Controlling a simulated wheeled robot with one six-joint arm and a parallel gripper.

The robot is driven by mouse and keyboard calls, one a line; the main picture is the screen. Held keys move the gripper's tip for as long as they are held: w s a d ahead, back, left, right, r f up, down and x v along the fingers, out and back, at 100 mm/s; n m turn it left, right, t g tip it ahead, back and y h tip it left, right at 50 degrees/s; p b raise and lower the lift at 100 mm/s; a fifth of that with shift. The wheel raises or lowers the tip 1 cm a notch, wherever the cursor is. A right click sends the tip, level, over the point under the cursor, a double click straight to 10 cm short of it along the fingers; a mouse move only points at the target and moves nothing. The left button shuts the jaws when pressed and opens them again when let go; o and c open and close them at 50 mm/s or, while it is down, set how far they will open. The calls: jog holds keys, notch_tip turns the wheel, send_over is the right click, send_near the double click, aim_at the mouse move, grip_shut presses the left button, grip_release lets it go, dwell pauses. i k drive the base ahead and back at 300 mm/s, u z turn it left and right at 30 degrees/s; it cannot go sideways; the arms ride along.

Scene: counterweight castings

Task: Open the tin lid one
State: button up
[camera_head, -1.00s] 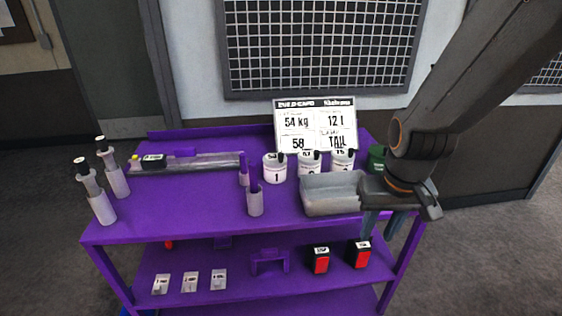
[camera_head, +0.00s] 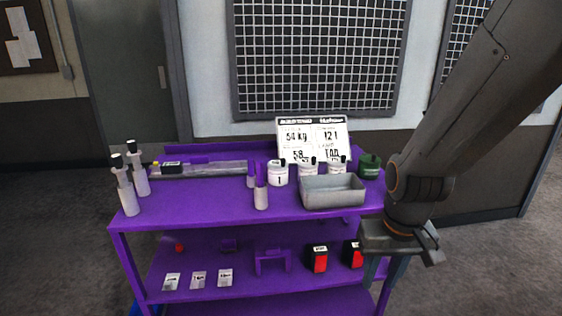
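The white tin marked 1 (camera_head: 278,175) stands upright on the purple cart's top shelf, left of two similar white tins. A small dark piece shows at its upper right edge. Its top is too small to make out in detail. The second tin (camera_head: 307,170) and the third tin (camera_head: 337,167) stand to its right, partly hidden by the grey tray. My gripper (camera_head: 385,270) points down in front of the cart's right end, well to the right of and nearer than tin 1. Its two fingers look apart, with nothing seen between them.
The grey metal tray (camera_head: 333,192) lies between my gripper and the tins. A green tin (camera_head: 370,167) is at right, a sign (camera_head: 313,137) behind.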

aim_at(277, 164)
jog(key=u, duration=0.6)
jog(key=i, duration=1.4)
jog(key=z, duration=0.3)
